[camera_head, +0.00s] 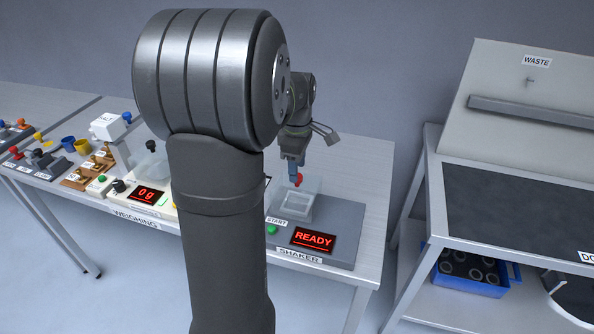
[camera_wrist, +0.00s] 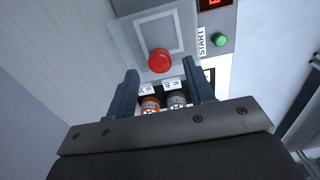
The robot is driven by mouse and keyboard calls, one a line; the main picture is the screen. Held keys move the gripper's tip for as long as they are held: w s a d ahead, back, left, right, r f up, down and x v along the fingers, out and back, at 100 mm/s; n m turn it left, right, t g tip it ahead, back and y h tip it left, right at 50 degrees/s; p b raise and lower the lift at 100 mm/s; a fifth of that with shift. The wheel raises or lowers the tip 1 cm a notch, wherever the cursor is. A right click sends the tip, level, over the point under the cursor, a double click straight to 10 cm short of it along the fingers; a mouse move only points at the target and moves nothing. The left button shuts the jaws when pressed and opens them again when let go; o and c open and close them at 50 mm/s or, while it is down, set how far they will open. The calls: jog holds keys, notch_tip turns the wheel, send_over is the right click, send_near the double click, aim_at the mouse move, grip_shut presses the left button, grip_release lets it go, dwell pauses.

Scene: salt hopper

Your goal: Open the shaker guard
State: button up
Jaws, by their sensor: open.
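The shaker (camera_head: 345,222) is a grey box at the right end of the bench, with a READY display. Its clear guard (camera_head: 314,185) appears down over a pale square platform. The guard's red knob (camera_head: 298,181) shows just below my gripper (camera_head: 293,175). In the wrist view the red knob (camera_wrist: 159,60) lies just ahead of the fingertips, centred between them. My gripper (camera_wrist: 161,69) is open and empty; I cannot tell whether a finger touches the knob. My arm hides part of the shaker's left side in the head view.
An orange-topped vial (camera_wrist: 150,104) and a grey-topped vial (camera_wrist: 177,101) show between my fingers. The green START button (camera_head: 272,230) sits at the shaker's front. The weighing station (camera_head: 148,193) is left of my arm; the waste bench (camera_head: 520,200) stands right, across a gap.

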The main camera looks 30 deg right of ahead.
jog(key=shift+f, duration=1.1)
grip_shut()
jog(key=s+d, duration=0.8)
jog(key=shift+d, duration=0.2)
jog(key=shift+s, duration=0.1)
grip_release()
